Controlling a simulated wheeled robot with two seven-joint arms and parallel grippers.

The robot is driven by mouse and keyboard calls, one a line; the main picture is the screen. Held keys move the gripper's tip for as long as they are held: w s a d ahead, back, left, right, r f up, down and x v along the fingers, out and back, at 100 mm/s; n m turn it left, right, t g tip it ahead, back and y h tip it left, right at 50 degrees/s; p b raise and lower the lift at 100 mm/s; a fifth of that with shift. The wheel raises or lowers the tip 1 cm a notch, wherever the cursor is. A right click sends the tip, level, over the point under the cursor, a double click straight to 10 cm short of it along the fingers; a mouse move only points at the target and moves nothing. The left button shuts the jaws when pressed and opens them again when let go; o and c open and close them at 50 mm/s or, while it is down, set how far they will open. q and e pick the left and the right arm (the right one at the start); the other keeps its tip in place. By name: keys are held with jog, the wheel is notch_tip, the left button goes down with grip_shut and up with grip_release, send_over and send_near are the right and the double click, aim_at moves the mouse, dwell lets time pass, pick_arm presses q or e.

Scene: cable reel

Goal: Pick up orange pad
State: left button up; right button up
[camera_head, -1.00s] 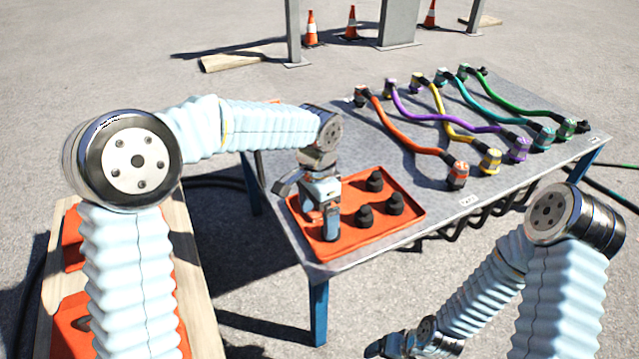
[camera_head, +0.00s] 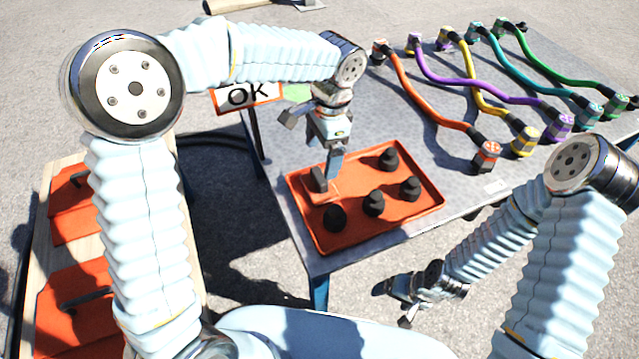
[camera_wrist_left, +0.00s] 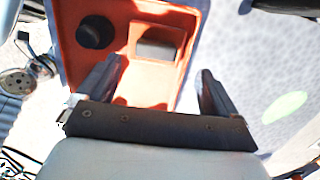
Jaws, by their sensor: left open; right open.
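An orange pad (camera_head: 323,194) with a dark block on top lies in the left part of the orange tray (camera_head: 420,208). In the left wrist view a block with a dark face, apparently the pad (camera_wrist_left: 160,42), lies in the tray (camera_wrist_left: 65,40) beyond the fingers. My left gripper (camera_head: 314,143) is open and empty above the pad; one finger partly covers the view of it. Its fingers also show apart in the left wrist view (camera_wrist_left: 158,88). My right gripper (camera_head: 405,302) is low in front of the table, away from the tray, and open.
Several black knobs (camera_head: 376,202) stand in the tray. Coloured cables (camera_head: 430,98) lie across the grey table (camera_head: 300,258) to the right. An OK sign (camera_head: 248,96) stands behind my left arm. A wooden bench (camera_head: 38,290) with orange panels is at the left.

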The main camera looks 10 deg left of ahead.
aim_at(319, 175)
pick_arm(q)
jog(key=f, duration=0.2)
jog(key=s+f, duration=0.1)
jog(key=f, duration=0.2)
jog(key=shift+a+f+b, duration=0.1)
jog(key=shift+f+b, duration=0.05)
jog(key=shift+b, duration=0.2)
jog(key=c, duration=1.2)
jog(key=shift+o, duration=0.2)
jog(key=shift+r, duration=0.5)
notch_tip(319, 175, up, 2)
jog(key=shift+r+p, duration=0.2)
jog(key=shift+p, duration=0.1)
jog(key=w+a+r+p, duration=0.3)
jog(key=w+r, duration=0.6)
jog(key=w, duration=0.4)
jog(key=shift+w+a+r+p, duration=0.15)
jog(key=shift+a+r+p, duration=0.2)
jog(key=shift+a, duration=0.5)
